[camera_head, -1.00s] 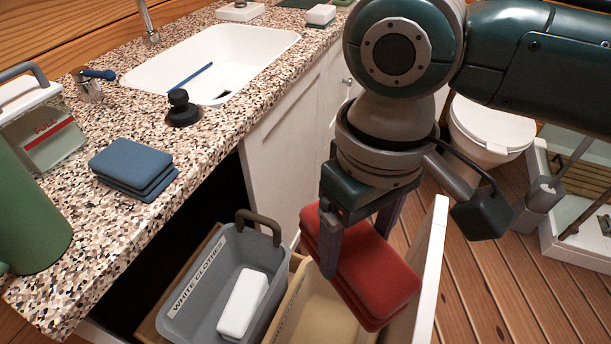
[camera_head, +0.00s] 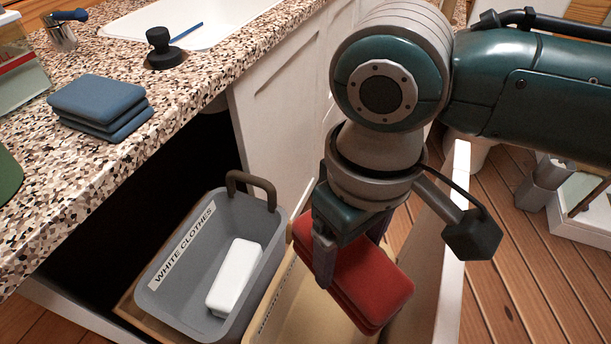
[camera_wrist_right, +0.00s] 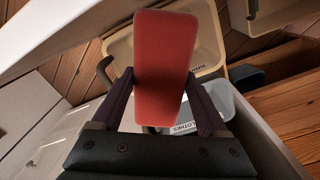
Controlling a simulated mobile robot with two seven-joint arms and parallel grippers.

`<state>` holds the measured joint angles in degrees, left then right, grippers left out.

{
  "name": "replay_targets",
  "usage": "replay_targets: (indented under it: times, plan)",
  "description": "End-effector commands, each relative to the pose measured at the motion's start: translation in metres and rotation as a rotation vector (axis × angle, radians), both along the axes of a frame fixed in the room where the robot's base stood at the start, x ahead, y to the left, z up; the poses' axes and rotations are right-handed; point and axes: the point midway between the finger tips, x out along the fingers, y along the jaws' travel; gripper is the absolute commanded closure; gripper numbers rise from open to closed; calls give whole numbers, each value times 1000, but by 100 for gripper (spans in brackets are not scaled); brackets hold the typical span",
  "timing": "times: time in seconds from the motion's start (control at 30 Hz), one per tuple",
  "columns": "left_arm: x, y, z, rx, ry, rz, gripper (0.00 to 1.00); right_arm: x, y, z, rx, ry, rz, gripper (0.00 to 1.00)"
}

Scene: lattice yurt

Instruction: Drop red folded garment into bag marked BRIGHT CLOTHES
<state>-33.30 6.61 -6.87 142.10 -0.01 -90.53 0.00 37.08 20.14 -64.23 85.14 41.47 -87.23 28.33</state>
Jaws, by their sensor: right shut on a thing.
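The red folded garment (camera_head: 360,282) is pinched between the fingers of my right gripper (camera_head: 345,250), and it hangs tilted over the tan bag (camera_head: 297,315). In the right wrist view the garment (camera_wrist_right: 164,62) lies between both fingers, with the tan bag (camera_wrist_right: 208,40) beyond it. The tan bag is partly hidden by the garment and gripper in the head view, and its label there is too small and cut off to read. The grey bag marked WHITE CLOTHES (camera_head: 163,312) stands left of it, holding a white folded item (camera_head: 235,276). My left gripper is not in view.
Both bags sit in a pulled-out drawer whose white front panel (camera_head: 452,245) rises just right of the garment. A speckled counter (camera_head: 195,85) at left carries a blue folded stack (camera_head: 98,105) and a black knobbed object (camera_head: 162,50). The grey bag's handle (camera_head: 252,185) sticks up.

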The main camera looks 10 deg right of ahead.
Motion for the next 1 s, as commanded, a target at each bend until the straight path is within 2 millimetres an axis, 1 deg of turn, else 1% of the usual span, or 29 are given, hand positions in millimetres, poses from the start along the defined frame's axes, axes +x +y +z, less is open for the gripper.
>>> replay_targets:
  times: [0.03,0.07,0.37,0.4,0.57,0.83,0.93,1.0]
  plan:
    - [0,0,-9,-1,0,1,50,0,0,-8,0,-1,0,84]
    - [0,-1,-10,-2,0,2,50,0,0,-9,0,-1,0,84]
    - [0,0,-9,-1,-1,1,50,0,0,-7,0,-1,-1,84]
    - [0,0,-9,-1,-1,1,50,0,0,-7,0,-1,-1,19]
    - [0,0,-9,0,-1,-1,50,0,0,-7,0,-1,-1,1]
    - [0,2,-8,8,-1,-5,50,0,0,-5,0,0,-1,0]
    - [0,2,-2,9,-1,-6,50,0,0,6,1,0,-1,0]
    - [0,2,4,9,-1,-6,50,1,0,19,2,-2,-1,0]
